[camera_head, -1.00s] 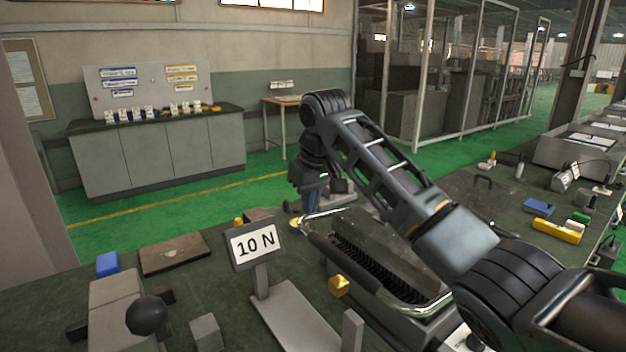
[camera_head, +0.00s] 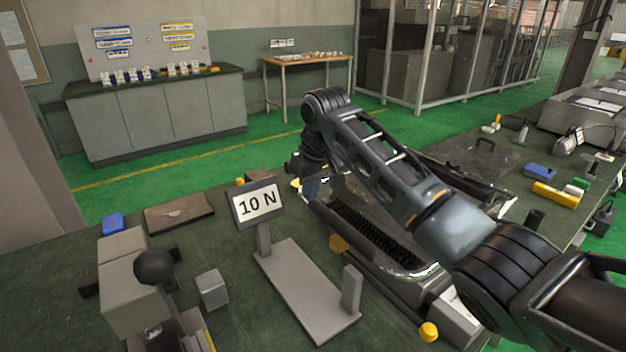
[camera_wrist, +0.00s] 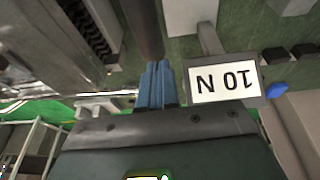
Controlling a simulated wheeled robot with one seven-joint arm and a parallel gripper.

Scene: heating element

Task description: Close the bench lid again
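The bench unit is a long trough with a dark ribbed interior (camera_head: 372,232) and a shiny metal rim, in the middle of the head view. A dark bar (camera_head: 385,292) with a yellow end cap (camera_head: 428,332) runs along its near side. My arm hides much of the far side, so the lid's exact angle cannot be told. My gripper (camera_head: 312,188) is low at the trough's far left end, partly hidden by my arm. In the wrist view its blue fingers (camera_wrist: 158,84) are together, their tips close to a dark round bar (camera_wrist: 140,28); contact is unclear.
A 10 N sign (camera_head: 257,204) on a grey stand is just left of the trough; it looms beside my fingers in the wrist view (camera_wrist: 223,82). A grey block with a black ball (camera_head: 154,266) stands further left. Blue and yellow blocks (camera_head: 556,195) lie at right.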

